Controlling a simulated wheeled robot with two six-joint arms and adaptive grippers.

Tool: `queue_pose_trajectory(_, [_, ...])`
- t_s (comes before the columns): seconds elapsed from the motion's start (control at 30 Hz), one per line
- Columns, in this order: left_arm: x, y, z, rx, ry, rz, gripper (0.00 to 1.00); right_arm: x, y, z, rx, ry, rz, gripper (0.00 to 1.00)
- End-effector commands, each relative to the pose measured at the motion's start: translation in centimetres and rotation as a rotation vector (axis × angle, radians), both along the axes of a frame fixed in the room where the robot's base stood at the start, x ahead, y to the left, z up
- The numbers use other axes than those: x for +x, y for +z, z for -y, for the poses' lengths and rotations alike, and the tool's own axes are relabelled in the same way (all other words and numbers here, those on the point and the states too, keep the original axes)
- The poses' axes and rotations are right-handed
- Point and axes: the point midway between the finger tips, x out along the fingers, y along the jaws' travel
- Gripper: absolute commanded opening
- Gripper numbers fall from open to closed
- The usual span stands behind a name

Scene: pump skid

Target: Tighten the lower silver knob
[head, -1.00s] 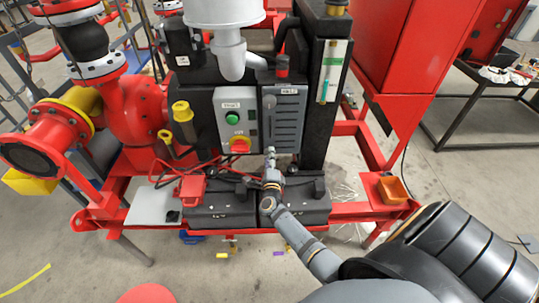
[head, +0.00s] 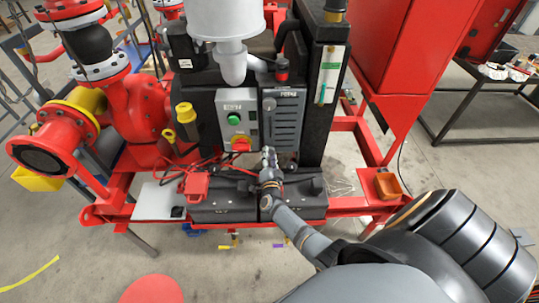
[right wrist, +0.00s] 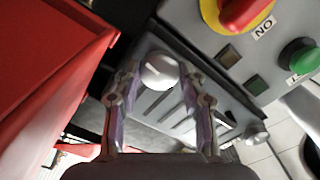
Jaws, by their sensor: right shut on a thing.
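The lower silver knob (right wrist: 158,72) is a round, pale knob with a slot-like mark on its face, at one end of a grey slotted panel (head: 284,122). My right gripper (right wrist: 159,70) is shut on this knob, with one finger on each side of it. In the head view my right gripper (head: 268,156) reaches up to the panel's bottom end and hides the lower knob. The upper silver knob (right wrist: 255,133) is at the panel's other end, apart from the fingers. My left gripper is not in view.
Beside the panel is a control box with a green button (head: 234,118) and a red-and-yellow rotary switch (head: 241,145). Black cases (head: 222,203) and a red clamp (head: 195,184) are below. An orange bin (head: 388,186) stands right on the red frame (head: 350,202).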

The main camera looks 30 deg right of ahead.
Motion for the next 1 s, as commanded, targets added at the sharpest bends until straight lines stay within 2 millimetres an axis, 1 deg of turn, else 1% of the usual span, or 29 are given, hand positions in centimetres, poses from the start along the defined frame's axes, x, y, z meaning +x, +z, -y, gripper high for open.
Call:
queue_pose_trajectory(0.1, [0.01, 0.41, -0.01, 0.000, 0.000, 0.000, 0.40, -0.03, 0.00, -0.03, -0.048, 0.000, -0.033, 0.10])
queue_pose_trajectory(0.33, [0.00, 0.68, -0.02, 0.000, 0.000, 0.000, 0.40, -0.01, -0.05, -0.04, -0.110, 0.001, -0.069, 0.10])
queue_pose_trajectory(0.87, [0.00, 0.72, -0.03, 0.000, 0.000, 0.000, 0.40, -0.04, -0.13, -0.03, -0.127, 0.000, -0.081, 0.10])
queue_pose_trajectory(0.9, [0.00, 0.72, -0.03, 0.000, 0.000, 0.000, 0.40, -0.04, -0.13, -0.03, -0.127, 0.000, -0.081, 0.44])
queue_pose_trajectory(1.0, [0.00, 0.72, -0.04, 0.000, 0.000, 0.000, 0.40, -0.03, -0.11, -0.02, -0.128, 0.001, -0.080, 0.58])
